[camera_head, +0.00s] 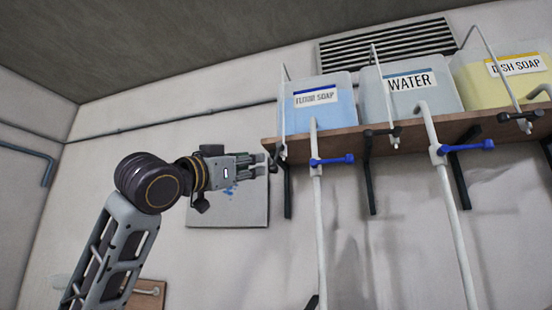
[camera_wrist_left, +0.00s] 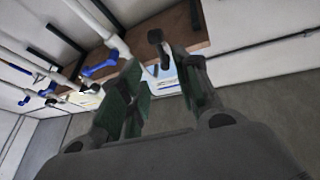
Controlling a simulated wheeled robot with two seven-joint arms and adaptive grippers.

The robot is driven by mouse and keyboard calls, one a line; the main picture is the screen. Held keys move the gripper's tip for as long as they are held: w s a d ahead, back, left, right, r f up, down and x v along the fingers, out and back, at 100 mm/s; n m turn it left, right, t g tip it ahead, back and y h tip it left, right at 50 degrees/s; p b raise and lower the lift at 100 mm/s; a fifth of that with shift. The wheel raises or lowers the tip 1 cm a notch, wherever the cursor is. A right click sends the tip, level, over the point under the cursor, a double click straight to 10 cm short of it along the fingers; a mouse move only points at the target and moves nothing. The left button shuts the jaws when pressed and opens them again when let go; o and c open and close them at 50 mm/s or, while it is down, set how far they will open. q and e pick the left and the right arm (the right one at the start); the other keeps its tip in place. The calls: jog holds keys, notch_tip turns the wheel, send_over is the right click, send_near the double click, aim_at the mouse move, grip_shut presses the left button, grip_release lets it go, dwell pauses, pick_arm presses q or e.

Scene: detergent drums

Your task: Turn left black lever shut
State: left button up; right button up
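The left black lever (camera_head: 273,163) sits on the white tap under the shelf's left end, below the blue FLOOR SOAP drum (camera_head: 320,105). My left gripper (camera_head: 265,164) is level with it, its fingertips right at the lever. In the left wrist view the fingers stand apart, and the black lever (camera_wrist_left: 156,38) shows between and just beyond their tips. Whether a finger touches it is unclear. Nothing is held. The gripper's tips partly cover the lever in the head view. My right gripper is in neither view.
A WATER drum (camera_head: 410,85) and a yellow DISH SOAP drum (camera_head: 500,80) stand on the wooden shelf (camera_head: 350,138). Blue levers (camera_head: 332,160) sit on white standing pipes just right of my gripper. The wall to the left is mostly clear.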

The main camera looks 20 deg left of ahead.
aim_at(275, 160)
pick_arm(q)
jog(key=shift+p+x, duration=2.3)
jog(key=shift+x, duration=3.7)
jog(key=shift+c, duration=0.5)
grip_shut()
